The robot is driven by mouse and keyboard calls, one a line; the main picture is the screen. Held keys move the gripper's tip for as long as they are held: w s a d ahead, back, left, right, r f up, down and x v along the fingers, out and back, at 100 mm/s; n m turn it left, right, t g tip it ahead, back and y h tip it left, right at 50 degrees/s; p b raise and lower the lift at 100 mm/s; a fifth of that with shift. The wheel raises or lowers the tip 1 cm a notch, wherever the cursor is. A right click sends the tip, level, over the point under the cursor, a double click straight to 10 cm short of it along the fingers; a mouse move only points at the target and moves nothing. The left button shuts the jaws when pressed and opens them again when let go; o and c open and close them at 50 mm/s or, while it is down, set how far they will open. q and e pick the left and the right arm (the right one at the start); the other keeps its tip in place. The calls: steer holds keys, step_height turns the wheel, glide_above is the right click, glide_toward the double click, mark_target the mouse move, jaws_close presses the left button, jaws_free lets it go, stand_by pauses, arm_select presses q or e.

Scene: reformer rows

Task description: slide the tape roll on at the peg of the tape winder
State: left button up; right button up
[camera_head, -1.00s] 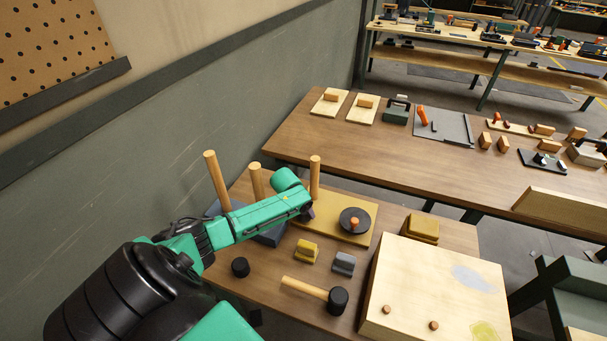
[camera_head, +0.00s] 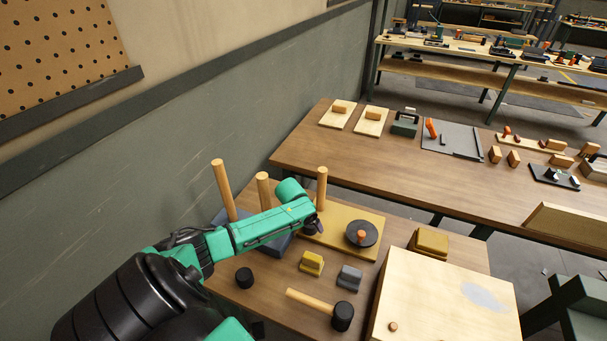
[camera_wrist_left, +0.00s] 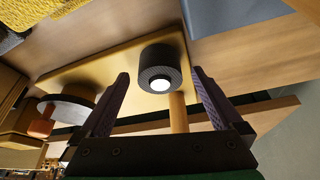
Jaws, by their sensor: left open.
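The tape winder is a yellow board (camera_head: 345,246) with an upright wooden peg (camera_head: 322,186) at its left and a black disc (camera_head: 370,234) with an orange knob at its right. My left gripper (camera_head: 318,226) is over the board beside the peg. In the left wrist view its two fingers (camera_wrist_left: 160,100) are open. A black roll (camera_wrist_left: 163,55) with a white centre shows between and beyond them, with a gap at the left finger. The peg (camera_wrist_left: 179,115) shows beside the roll; I cannot tell whether the roll is around it. The arm hides the roll in the head view.
A blue-grey block (camera_head: 284,246) with wooden posts (camera_head: 222,190) stands left of the board. A short black cylinder (camera_head: 244,278), a yellow block (camera_head: 311,263), a grey block (camera_head: 349,278) and a mallet (camera_head: 341,316) lie in front. A pale wooden box (camera_head: 430,290) stands at right.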

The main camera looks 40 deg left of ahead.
arm_select(q)
steer(key=v, duration=1.3)
steer(key=shift+f, duration=0.1)
